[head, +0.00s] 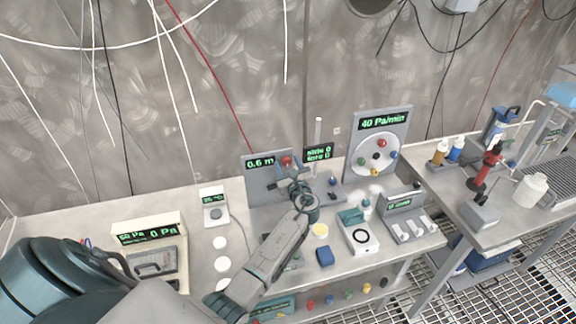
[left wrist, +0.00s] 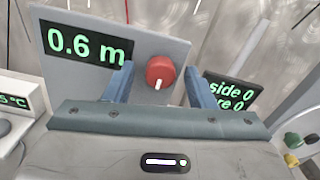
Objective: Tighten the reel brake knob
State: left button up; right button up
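The red knob (head: 286,161) is on an upright grey panel (head: 259,186) with a green "0.6 m" readout. In the left wrist view the knob (left wrist: 160,70) shows a white mark pointing down. My left gripper (head: 291,174) is in front of the panel. In the left wrist view its two blue fingers (left wrist: 158,80) are apart, with the knob showing between their tips and a gap on each side. I cannot tell how far the fingertips are from the panel. My right gripper is not in view.
A "side 0" display (head: 319,152) stands just right of the panel. Further right is a "40 Pa/min" board (head: 384,121) with coloured knobs. A white box with a black ring (head: 360,238), a blue block (head: 324,257) and a yellow-topped jar (head: 320,230) stand on the bench near my left arm.

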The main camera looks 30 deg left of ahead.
pick_arm(q)
jog(key=shift+s+d, duration=0.3)
jog(key=shift+d, duration=0.05)
jog(key=b+v, duration=0.3)
jog(key=v, duration=0.7)
jog(key=shift+b, duration=0.4)
jog(key=shift+a, duration=0.1)
